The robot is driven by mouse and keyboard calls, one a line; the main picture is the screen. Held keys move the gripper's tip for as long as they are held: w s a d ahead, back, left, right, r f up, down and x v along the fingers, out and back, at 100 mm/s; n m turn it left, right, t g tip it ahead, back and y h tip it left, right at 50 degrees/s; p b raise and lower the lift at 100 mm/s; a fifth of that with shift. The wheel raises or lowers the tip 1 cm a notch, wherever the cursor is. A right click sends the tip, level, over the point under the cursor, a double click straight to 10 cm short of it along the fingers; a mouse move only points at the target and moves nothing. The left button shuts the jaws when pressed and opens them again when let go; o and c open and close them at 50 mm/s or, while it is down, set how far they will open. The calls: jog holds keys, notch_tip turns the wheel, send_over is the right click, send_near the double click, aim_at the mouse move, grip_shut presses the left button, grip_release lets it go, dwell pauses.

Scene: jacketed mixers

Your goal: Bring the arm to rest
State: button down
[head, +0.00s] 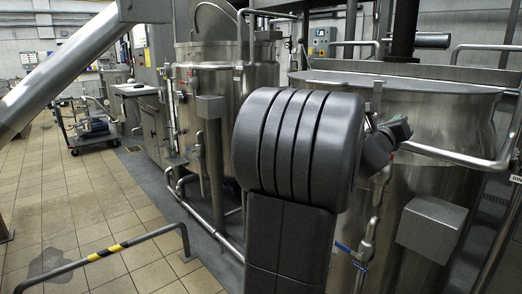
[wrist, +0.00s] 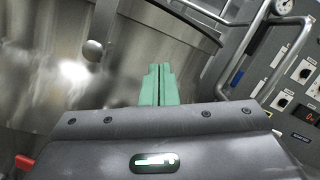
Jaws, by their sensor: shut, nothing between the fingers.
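My gripper (wrist: 158,72) shows in the wrist view with its two green fingers together and nothing between them. It points toward the curved steel wall of a mixer vessel (wrist: 50,60); I cannot tell the gap to it. In the head view my dark grey arm fills the middle and hides part of the vessels. A bit of green, likely part of the gripper, shows beyond the arm, but the fingers are not clear there.
A large steel mixer (head: 420,110) stands at right, another (head: 250,75) behind the arm. A control panel (wrist: 295,85) and steel pipes (wrist: 235,55) are close by in the wrist view. Tiled floor (head: 75,205) is open at left.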

jog(key=shift+w+a+f+m+g+h+p, duration=0.1)
jog(key=shift+f+m+g+h+p, duration=0.15)
jog(key=shift+f+m, duration=0.65)
jog(key=shift+w+a+f+m+g+h+p, duration=0.1)
jog(key=shift+f+m+g+h+p, duration=0.2)
jog(key=shift+m, duration=1.15)
jog(key=shift+w+a+f+m+g+h+p, duration=0.15)
jog(key=shift+f+m+h, duration=0.1)
jog(key=shift+f+m, duration=0.7)
jog(key=shift+d+r, duration=0.1)
jog(key=shift+r, duration=0.15)
